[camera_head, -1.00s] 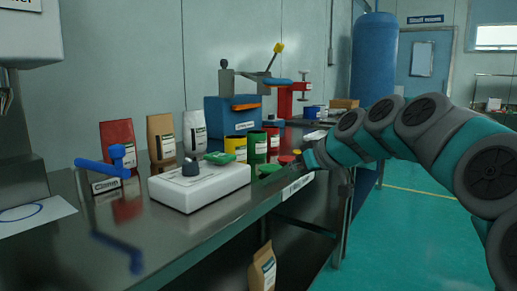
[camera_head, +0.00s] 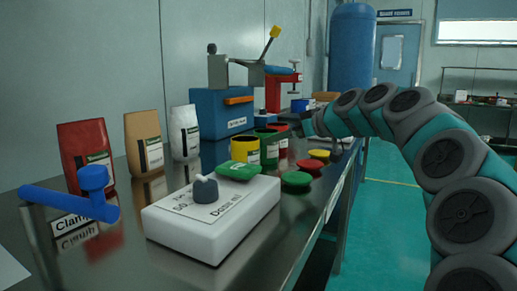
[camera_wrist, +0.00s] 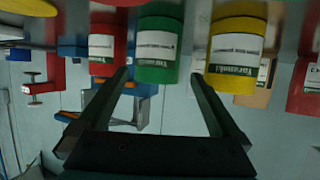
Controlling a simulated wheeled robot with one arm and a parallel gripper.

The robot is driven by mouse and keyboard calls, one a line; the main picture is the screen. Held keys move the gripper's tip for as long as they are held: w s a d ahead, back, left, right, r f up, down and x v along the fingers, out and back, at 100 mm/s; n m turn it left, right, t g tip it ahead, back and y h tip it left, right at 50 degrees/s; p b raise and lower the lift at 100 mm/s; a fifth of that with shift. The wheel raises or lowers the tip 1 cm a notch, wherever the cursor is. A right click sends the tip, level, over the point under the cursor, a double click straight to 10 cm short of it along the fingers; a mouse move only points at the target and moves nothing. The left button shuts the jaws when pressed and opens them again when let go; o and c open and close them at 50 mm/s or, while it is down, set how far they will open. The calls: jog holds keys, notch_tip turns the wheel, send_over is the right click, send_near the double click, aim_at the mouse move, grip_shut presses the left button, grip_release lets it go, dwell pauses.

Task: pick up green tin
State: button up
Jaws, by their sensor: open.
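The green tin (camera_head: 266,149) stands upright on the steel bench in the head view, between the yellow tin (camera_head: 244,152) and the red tin (camera_head: 283,141). It has a white label. In the wrist view, which looks upside down, the green tin (camera_wrist: 158,62) lies between and beyond my fingertips, with the red tin (camera_wrist: 104,55) to its left and the yellow tin (camera_wrist: 236,58) to its right. My gripper (camera_wrist: 160,76) is open and empty. In the head view, my gripper (camera_head: 294,122) is small and partly unclear beside the tins.
Green (camera_head: 296,179), red (camera_head: 309,165) and yellow (camera_head: 319,154) lids lie near the bench's front edge. A blue machine (camera_head: 222,112) and several bags stand behind.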

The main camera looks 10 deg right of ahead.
jog(key=shift+p+x, duration=0.3)
jog(key=shift+x, duration=3.6)
jog(key=shift+d+r, duration=0.1)
jog(key=shift+d, duration=0.05)
jog(key=c, duration=1.1)
jog(key=shift+r, duration=0.1)
jog(key=shift+w+r+p, duration=0.1)
jog(key=shift+r+p, duration=0.35)
jog(key=shift+r, duration=4.3)
